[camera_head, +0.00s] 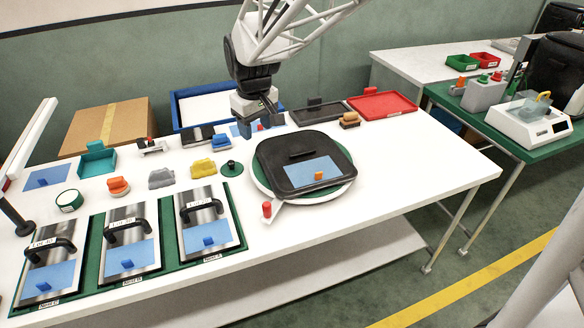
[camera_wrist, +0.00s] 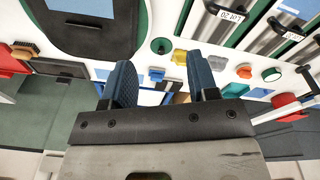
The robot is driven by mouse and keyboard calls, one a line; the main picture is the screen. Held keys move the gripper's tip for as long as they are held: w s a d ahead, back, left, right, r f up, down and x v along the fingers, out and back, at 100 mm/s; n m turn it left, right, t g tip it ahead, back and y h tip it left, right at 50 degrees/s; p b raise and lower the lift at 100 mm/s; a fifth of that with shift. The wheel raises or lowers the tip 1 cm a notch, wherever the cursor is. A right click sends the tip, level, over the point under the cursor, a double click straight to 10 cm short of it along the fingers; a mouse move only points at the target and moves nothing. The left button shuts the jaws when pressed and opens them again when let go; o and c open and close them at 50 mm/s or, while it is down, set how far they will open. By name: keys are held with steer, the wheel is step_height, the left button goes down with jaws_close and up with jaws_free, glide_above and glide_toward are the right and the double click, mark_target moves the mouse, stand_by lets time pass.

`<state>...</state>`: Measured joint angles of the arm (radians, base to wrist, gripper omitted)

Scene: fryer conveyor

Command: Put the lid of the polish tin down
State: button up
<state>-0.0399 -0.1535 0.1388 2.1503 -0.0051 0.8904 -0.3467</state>
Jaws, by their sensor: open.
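A round green-rimmed tin with a pale top (camera_head: 69,200) stands at the left of the white table; it also shows in the wrist view (camera_wrist: 271,75). A dark green disc with a knob (camera_head: 232,168) lies left of the turntable and also shows in the wrist view (camera_wrist: 160,45). I cannot tell for certain which of them is the polish tin or its lid. My gripper (camera_head: 262,118) is over the back of the table, apart from both. Its two blue fingers (camera_wrist: 161,75) are spread with nothing held between them.
A black pan-like piece (camera_head: 275,175) sits on the round turntable. Steel plates with handles (camera_head: 127,245) stand front left. Sponges (camera_head: 203,167), a teal tray (camera_head: 97,160) and a red tray (camera_head: 382,105) lie behind. The table's right end (camera_head: 430,165) is clear.

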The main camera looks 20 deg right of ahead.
steer(key=s+d+m, duration=0.1)
steer(key=s+m, duration=0.1)
steer(key=s, duration=1.1)
steer(key=s+d+r+m+t, duration=0.1)
steer(key=s+m, duration=0.1)
steer(key=s, duration=1.2)
steer(key=shift+d+m, duration=0.3)
steer(key=shift+o, duration=0.4)
steer(key=shift+r, duration=0.1)
